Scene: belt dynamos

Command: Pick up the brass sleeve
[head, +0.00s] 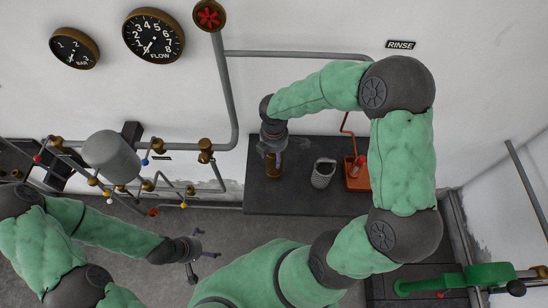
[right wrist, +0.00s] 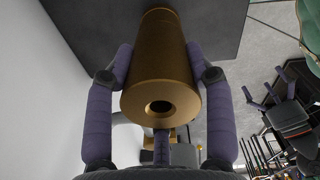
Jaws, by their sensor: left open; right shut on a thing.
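The brass sleeve (head: 272,167) is at the left part of the dark bench (head: 300,204) in the head view. In the right wrist view the brass sleeve (right wrist: 160,85) is a golden cylinder with a round hole in its near end. My right gripper (head: 273,147) is shut on it, with one finger along each side. I cannot tell whether its far end touches the bench. My left gripper (head: 202,253) is open and empty over the grey floor, well left of and below the bench in the picture.
A grey ribbed cup (head: 323,173) and an orange box (head: 356,183) with a red-handled thing stand right of the sleeve. Pipes with brass valves and a grey tank (head: 110,155) line the wall at left. A green valve or pipe (head: 445,281) is at lower right.

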